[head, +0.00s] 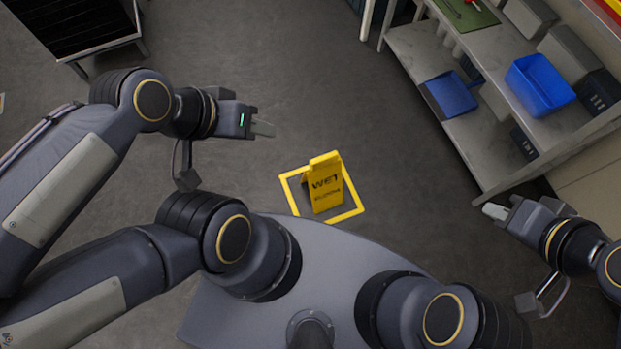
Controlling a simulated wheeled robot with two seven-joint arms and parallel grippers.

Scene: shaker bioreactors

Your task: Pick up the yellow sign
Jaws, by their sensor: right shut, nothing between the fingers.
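The yellow sign (325,186) stands upright on the dark floor in front of my base, near the middle of the head view. Dark lettering on it reads "WET". It stands within a yellow square outline (348,214) on the floor. My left gripper (263,129) is up and to the left of the sign, apart from it; whether its fingers are parted is not clear. My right gripper (494,211) is well to the right of the sign, shut and empty, near the bench's lower corner.
A shelved bench (410,50) runs along the upper right, with a blue bin (541,84) on top and another blue bin (451,93) on the lower shelf. A dark rack (75,25) stands at the upper left. The floor around the sign is clear.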

